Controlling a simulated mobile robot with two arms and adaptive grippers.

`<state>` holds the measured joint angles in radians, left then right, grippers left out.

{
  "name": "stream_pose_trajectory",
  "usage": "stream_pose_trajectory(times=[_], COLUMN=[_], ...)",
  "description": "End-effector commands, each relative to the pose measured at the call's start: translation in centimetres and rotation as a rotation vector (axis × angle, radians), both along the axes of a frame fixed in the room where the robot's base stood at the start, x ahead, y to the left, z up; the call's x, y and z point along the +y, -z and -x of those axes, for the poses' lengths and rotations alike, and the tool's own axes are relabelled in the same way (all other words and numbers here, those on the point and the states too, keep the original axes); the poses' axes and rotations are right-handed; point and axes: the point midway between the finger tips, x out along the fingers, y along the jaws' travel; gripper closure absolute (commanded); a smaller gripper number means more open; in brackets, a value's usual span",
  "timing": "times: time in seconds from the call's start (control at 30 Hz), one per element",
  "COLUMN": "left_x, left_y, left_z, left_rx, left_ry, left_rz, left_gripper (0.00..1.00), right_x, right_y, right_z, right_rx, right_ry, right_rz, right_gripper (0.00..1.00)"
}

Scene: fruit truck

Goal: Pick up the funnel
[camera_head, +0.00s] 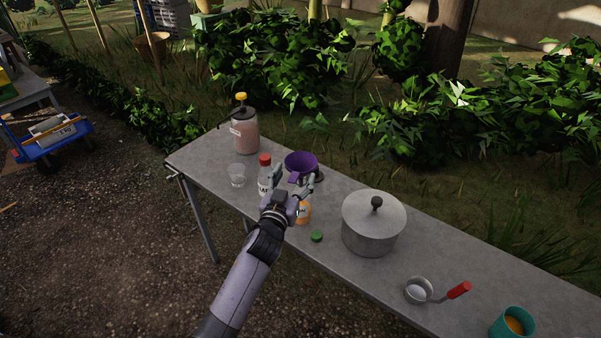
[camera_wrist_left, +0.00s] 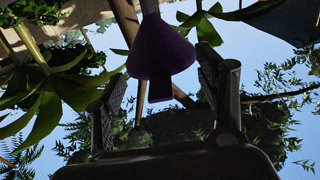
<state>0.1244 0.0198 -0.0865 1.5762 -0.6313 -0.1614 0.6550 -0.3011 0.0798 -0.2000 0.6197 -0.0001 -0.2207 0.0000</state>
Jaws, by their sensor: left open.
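The purple funnel (camera_head: 300,160) is near the far edge of the grey table, its wide mouth facing up in the head view. My left gripper (camera_head: 294,182) is open, just on the near side of the funnel. In the left wrist view the funnel (camera_wrist_left: 160,50) shows beyond and between the two spread fingers of the gripper (camera_wrist_left: 165,100), with a gap on each side. The gripper hides part of the table below the funnel, so I cannot tell fully what it rests on. My right gripper is not in view.
A red-capped bottle (camera_head: 264,175) stands close left of my gripper, and an orange bottle (camera_head: 304,213) close right. A green cap (camera_head: 316,236), a lidded pot (camera_head: 372,228), a clear cup (camera_head: 237,174) and a pump jar (camera_head: 244,134) stand on the table (camera_head: 215,150).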

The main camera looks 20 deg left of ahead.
Motion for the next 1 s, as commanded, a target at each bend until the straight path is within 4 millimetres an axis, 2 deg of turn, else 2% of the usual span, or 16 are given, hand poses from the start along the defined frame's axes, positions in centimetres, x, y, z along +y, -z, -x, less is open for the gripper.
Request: stream_pose_trajectory(times=[0.3, 1.0], left_x=[0.00, 0.01], left_y=[0.03, 0.04], left_z=[-0.36, -0.33], left_rx=[0.000, 0.000], left_ry=[0.000, 0.000], left_rz=[0.001, 0.000], left_gripper=[0.37, 0.83], right_x=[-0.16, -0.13], right_y=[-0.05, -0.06], right_z=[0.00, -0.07], right_rx=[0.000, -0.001], right_ry=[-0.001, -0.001], right_rz=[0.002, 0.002], right_gripper=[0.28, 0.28])
